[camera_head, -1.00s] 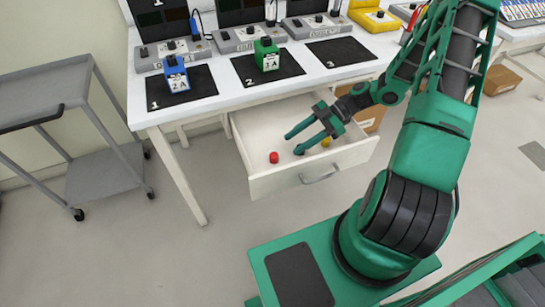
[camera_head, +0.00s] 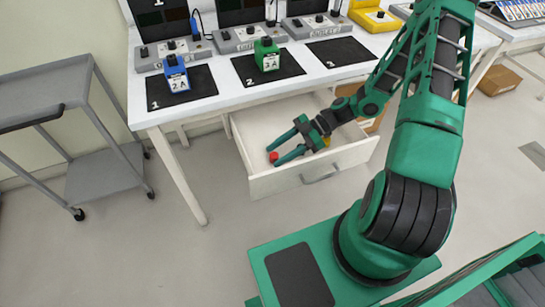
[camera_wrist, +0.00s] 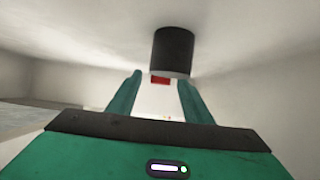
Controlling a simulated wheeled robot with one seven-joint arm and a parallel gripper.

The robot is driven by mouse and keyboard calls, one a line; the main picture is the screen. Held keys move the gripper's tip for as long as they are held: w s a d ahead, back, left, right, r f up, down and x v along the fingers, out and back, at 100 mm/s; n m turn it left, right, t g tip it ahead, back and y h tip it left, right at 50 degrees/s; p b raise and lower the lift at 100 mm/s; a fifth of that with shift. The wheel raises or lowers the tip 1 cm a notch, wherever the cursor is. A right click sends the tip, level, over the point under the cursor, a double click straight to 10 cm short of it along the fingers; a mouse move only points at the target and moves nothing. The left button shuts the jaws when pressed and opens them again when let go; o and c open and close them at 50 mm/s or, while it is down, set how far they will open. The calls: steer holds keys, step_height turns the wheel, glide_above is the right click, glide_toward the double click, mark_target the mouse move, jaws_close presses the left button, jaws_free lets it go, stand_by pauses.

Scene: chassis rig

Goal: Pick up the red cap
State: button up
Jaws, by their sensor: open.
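The red cap (camera_head: 273,156) lies on the floor of the open drawer (camera_head: 318,178), toward its left side. My gripper (camera_head: 271,156) is inside the drawer, low down, with its two fingers spread and their tips on either side of the cap. In the wrist view a strip of the red cap (camera_wrist: 160,80) shows between the fingers of my gripper (camera_wrist: 158,82). Whether the fingers touch the cap cannot be told.
A yellow thing (camera_head: 324,141) is partly hidden beside my gripper in the drawer. The white table (camera_head: 220,108) above carries a blue block (camera_head: 176,74) and a green block (camera_head: 267,54) on black mats. A grey cart (camera_head: 100,175) stands at left.

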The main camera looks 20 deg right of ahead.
steer(key=c, duration=1.1)
steer(key=shift+r, duration=0.1)
